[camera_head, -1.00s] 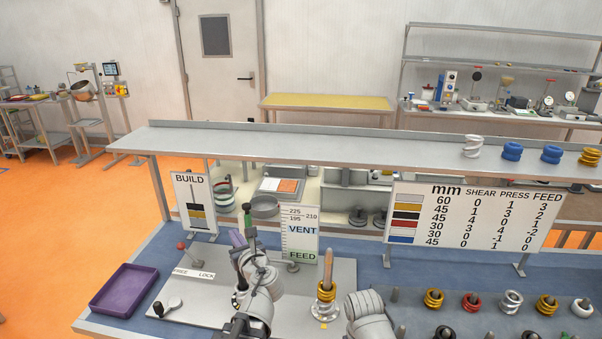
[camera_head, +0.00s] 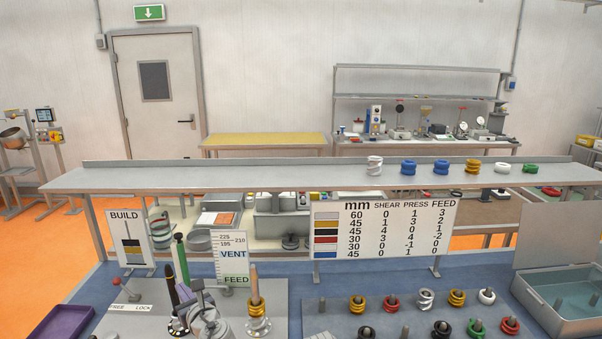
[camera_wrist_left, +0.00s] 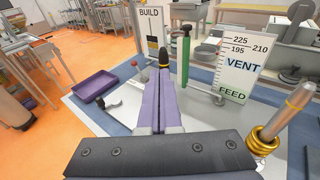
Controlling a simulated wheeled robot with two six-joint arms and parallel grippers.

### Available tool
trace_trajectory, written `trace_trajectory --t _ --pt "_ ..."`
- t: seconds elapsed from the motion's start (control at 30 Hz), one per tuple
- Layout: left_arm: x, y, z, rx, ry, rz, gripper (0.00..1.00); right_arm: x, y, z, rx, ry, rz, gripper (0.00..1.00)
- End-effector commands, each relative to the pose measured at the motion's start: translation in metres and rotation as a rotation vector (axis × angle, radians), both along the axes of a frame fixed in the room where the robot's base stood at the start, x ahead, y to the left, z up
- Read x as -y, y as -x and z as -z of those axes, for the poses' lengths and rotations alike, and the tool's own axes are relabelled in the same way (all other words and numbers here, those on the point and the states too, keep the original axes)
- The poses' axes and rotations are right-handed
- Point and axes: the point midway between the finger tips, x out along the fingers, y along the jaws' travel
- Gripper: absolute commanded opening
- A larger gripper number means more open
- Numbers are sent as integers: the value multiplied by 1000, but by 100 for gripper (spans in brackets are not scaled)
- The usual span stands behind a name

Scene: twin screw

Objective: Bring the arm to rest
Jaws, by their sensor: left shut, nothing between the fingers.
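My left gripper (camera_head: 183,289) is in the lower left of the head view, over the plate of the station (camera_head: 120,321). In the left wrist view its purple fingers (camera_wrist_left: 165,92) are shut together with nothing between them. A dark-tipped rod (camera_head: 171,284) stands just behind the fingers; it also shows in the left wrist view (camera_wrist_left: 164,56), partly hidden by them. A second upright rod (camera_head: 255,284) with a golden coil (camera_head: 257,309) stands to the right, apart from the gripper. My right gripper is out of view.
A purple tray (camera_head: 62,324) lies at the left. A green-handled post (camera_head: 181,258) and the VENT/FEED gauge board (camera_head: 233,262) stand close to my left gripper. Pegs with coloured coils (camera_head: 391,302) fill the right. A shelf (camera_head: 300,174) crosses behind.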

Motion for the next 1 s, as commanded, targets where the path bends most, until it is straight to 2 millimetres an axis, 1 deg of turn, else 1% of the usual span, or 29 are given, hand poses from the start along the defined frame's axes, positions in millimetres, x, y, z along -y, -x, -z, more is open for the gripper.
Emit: trace_trajectory --t 0.37,0.47,0.57,0.67,0.77,0.83,0.87,0.9,0.97,1.0 --pt "11 11 27 90 286 -102 0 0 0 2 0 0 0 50" --pt "18 16 39 122 399 -150 0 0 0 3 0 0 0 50" --pt "26 23 55 161 544 -219 0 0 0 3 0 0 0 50" --pt "40 33 75 203 711 -311 0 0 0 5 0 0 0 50" --pt "60 47 99 247 908 -439 0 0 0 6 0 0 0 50" --pt "80 62 121 279 1068 -570 0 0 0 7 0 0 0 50" --pt "91 70 131 291 1140 -639 0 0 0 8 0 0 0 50" --pt "107 82 144 307 1234 -740 0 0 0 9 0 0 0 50" --pt "132 101 161 327 1355 -904 0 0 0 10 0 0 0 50" --pt "148 114 171 336 1418 -1013 0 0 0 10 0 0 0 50"
